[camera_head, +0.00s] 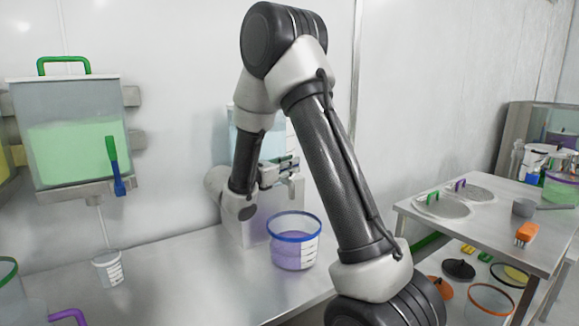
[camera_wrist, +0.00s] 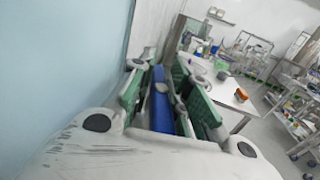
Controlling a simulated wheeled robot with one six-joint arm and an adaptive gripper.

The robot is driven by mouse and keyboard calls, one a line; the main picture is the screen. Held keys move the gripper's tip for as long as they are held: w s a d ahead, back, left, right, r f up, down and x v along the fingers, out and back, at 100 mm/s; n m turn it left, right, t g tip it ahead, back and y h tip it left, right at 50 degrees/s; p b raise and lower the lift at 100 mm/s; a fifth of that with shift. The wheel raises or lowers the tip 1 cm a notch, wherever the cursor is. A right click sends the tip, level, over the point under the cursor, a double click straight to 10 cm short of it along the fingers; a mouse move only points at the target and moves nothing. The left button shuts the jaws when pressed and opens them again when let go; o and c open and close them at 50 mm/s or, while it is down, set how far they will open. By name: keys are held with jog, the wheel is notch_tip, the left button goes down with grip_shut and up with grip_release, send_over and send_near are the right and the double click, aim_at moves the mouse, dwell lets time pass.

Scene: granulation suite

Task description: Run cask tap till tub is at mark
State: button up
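A cask of pale blue liquid (camera_head: 245,145) stands against the back wall, partly hidden by my arm. It seems to be the large pale blue surface (camera_wrist: 60,75) at the left of the wrist view. My gripper (camera_head: 280,172) is at the cask's front. In the wrist view its green-padded fingers (camera_wrist: 162,85) stand apart on either side of a blue bar (camera_wrist: 161,105), probably the tap lever; a firm grip does not show. A clear tub (camera_head: 295,256) with a blue rim and a purplish tint stands on the counter below. Its mark and any stream are unclear.
A steel table (camera_head: 480,235) stands at the right. The counter (camera_head: 190,275) is clear between cup and tub.

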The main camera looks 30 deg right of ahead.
grip_shut()
jog(key=shift+n+t+y, duration=0.4)
jog(key=shift+n+t, duration=0.4)
jog(key=shift+t, duration=0.4)
jog(key=shift+w+a+n+t+y, duration=0.15)
jog(key=shift+n+t+y, duration=0.15)
jog(key=shift+n+t, duration=0.3)
jog(key=o, duration=0.6)
grip_release()
jog(key=v, duration=1.2)
